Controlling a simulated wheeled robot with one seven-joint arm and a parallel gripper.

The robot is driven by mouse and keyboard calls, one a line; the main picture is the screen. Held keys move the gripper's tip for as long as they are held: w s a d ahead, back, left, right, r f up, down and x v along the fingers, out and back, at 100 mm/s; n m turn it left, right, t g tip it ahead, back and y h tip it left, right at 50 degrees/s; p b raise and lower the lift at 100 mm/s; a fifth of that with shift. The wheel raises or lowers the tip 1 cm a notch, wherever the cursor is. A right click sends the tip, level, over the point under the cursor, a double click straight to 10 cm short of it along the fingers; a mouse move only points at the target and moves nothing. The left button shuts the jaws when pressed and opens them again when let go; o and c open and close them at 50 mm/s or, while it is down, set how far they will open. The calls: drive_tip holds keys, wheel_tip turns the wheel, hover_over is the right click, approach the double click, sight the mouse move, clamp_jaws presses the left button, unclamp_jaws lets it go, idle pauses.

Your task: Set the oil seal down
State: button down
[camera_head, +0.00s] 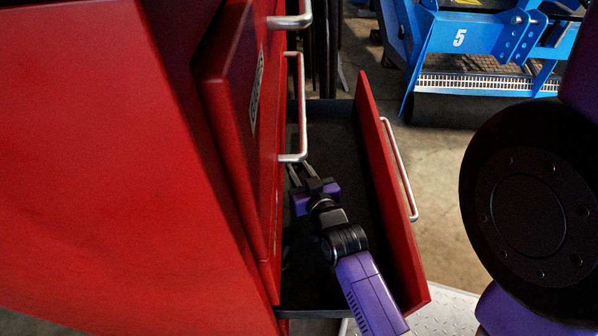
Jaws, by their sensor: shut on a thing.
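My gripper (298,170) is over the open red drawer (384,195), close to the cabinet face and below a drawer handle. I cannot make out the seal itself; the fingertips are small and partly behind the handle. My purple and black arm reaches in over the drawer from the near end. The drawer's dark floor shows bare at the far end, and my arm hides part of it.
The open drawer's front panel bounds the right side.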

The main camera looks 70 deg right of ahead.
drive_tip(key=shift+f, duration=0.15)
drive_tip(key=shift+f, duration=0.35)
drive_tip(key=shift+f, duration=0.1)
drive_tip(key=c, duration=1.1)
unclamp_jaws()
drive_tip(key=shift+r, duration=0.6)
drive_tip(key=p+v, duration=0.3)
drive_tip(key=v, duration=0.9)
drive_tip(key=shift+r, duration=0.1)
